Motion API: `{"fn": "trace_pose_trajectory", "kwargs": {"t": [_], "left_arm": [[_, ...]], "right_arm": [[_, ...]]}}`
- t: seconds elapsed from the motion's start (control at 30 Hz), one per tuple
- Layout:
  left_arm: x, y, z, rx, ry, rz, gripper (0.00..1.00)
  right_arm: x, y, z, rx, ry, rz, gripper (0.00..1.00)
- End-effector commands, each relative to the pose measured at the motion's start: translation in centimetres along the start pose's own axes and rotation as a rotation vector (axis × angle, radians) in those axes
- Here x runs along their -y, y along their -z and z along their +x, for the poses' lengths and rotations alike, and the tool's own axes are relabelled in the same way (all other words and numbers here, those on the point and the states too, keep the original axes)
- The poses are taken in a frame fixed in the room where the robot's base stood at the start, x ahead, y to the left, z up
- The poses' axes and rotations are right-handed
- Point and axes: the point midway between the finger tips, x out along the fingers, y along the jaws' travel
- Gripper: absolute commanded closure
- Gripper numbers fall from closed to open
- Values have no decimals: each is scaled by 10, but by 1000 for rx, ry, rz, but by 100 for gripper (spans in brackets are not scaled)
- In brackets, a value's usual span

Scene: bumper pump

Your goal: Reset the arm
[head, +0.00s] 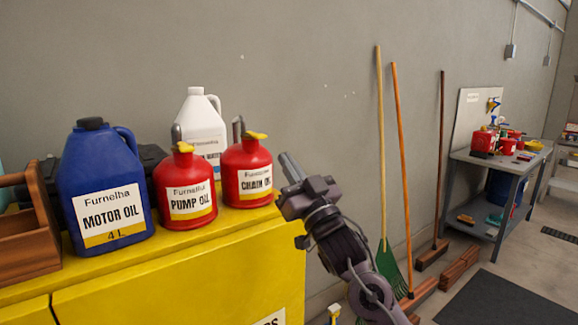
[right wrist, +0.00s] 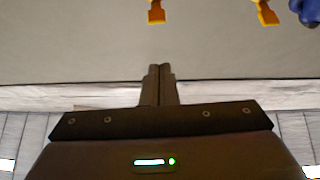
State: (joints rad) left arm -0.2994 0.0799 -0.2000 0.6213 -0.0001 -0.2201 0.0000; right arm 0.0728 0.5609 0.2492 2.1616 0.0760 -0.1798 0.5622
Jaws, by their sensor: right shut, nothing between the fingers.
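My right arm comes up from the bottom of the head view. My right gripper (head: 291,168) is at the right end of the yellow cabinet (head: 180,270), beside the red chain oil can (head: 246,176) and apart from it. In the right wrist view its two fingers (right wrist: 160,84) are pressed together with nothing between them. My left gripper is not in the head view.
On the cabinet stand a blue motor oil jug (head: 103,190), a red pump oil can (head: 184,190), a white jug (head: 201,125) and a wooden toolbox (head: 30,230). Long-handled tools lean on the wall, including a green rake (head: 390,266). A grey workbench (head: 500,167) stands at the right.

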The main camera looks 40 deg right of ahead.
Motion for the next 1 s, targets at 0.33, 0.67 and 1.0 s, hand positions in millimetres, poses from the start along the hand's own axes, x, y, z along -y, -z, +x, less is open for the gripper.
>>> {"fn": "trace_pose_trajectory", "kwargs": {"t": [0.33,0.67,1.0], "left_arm": [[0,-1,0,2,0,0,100],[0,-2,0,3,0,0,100],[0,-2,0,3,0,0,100]], "right_arm": [[0,0,0,0,0,0,100],[20,-79,-38,278,-47,-6,100],[94,-226,-227,1109,-26,-75,100]]}}
